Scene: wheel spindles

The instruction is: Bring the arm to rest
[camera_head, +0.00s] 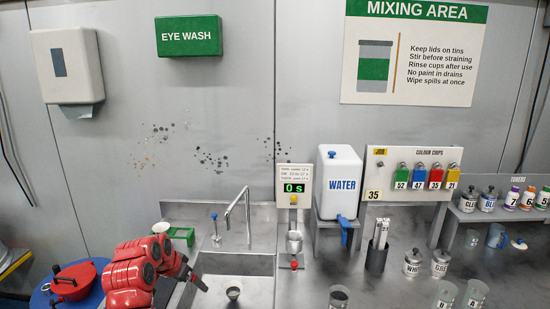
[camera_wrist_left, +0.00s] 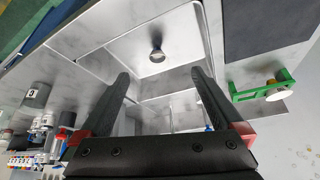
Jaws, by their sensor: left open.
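My left arm (camera_head: 132,274) is red and comes in from the lower left in the head view. Its dark gripper (camera_head: 194,281) hangs over the left side of the steel sink (camera_head: 250,266). In the left wrist view the gripper (camera_wrist_left: 158,76) has its two black fingers wide apart, with nothing between them. A small metal cup-like piece (camera_head: 233,293) is on the sink floor, apart from the fingers; it also shows in the left wrist view (camera_wrist_left: 157,55). My right gripper is in neither view.
A tap (camera_head: 246,215) stands behind the sink. A green holder (camera_head: 181,234) with a white round piece is at its back left. A red lidded vessel (camera_head: 73,281) is left of my arm. The white water tank (camera_head: 337,185), cups and tins stand to the right.

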